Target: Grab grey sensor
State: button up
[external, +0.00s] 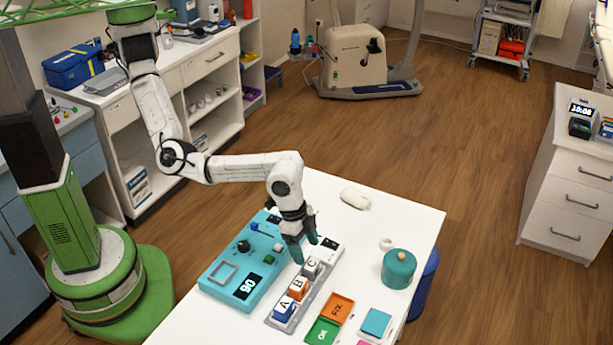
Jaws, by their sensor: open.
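A grey rack (279,321) on the white table holds a row of small blocks. The blue block marked A (285,309) is nearest the front, then the orange block marked B (298,289). The grey block marked C (311,268), which looks like the grey sensor, stands behind them. My gripper (305,247) points down with its teal fingers apart, just above and behind the grey block. Whether a finger touches the block is not clear. A dark part (329,243) sits at the far end of the rack.
A teal panel (218,288) with knobs and a display lies left of the rack. A teal lidded jar (398,270) stands at the right, near a white ring (386,243). A pale rounded object (355,199) lies at the back.

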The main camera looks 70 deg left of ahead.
aim_at(312, 264)
jog(key=shift+x, duration=2.65)
jog(key=shift+w, duration=0.15)
jog(key=shift+c, duration=0.4)
jog(key=c, duration=0.8)
